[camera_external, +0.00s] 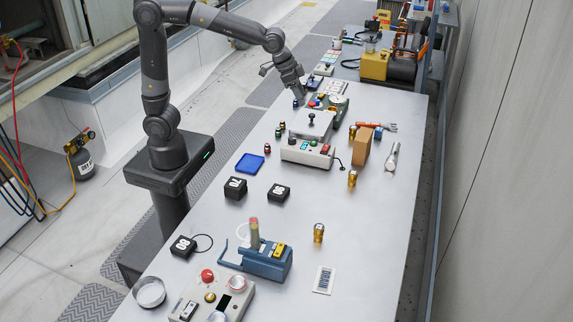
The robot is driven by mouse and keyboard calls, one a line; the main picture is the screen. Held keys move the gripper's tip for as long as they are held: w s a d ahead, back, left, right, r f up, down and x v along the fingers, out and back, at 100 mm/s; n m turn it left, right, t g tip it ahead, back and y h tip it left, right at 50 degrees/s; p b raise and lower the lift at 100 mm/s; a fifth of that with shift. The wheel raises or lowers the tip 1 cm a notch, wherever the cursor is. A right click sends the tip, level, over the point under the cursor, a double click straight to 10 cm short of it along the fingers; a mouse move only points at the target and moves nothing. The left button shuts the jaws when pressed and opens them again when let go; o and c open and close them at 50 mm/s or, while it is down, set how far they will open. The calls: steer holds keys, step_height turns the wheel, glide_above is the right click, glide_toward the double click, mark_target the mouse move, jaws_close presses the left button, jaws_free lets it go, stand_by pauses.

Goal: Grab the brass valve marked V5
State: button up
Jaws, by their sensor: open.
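Three small brass valves stand on the right half of the long grey table. The nearest brass valve (318,232) is beside the blue device. Another brass valve (352,178) stands in front of the cardboard box, and a third brass valve (352,132) is behind that box's left side. Their markings are too small to read, so I cannot tell which is V5. My gripper (300,98) is open, pointing down over the far part of the table near the green control panel. It is well apart from the nearest two valves, and its fingertips are small in view.
A cardboard box (362,147) and a grey control box (308,152) stand mid-table. Black numbered blocks (235,188), a blue tray (250,164) and a blue device (268,262) are nearer. A wrench (392,157) lies at the right. The table's right front is mostly clear.

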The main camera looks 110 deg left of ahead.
steer(key=w+a+f+n, duration=0.1)
steer(key=w+a+f, duration=0.6)
steer(key=w+a, duration=0.25)
steer(key=n+g+y, duration=0.1)
glide_toward(353, 127)
steer(key=x, duration=1.1)
steer(key=shift+d+f, duration=0.15)
steer(key=shift+s, duration=0.1)
steer(key=c, duration=1.1)
steer(key=shift+r, duration=0.2)
steer(key=shift+c, duration=0.2)
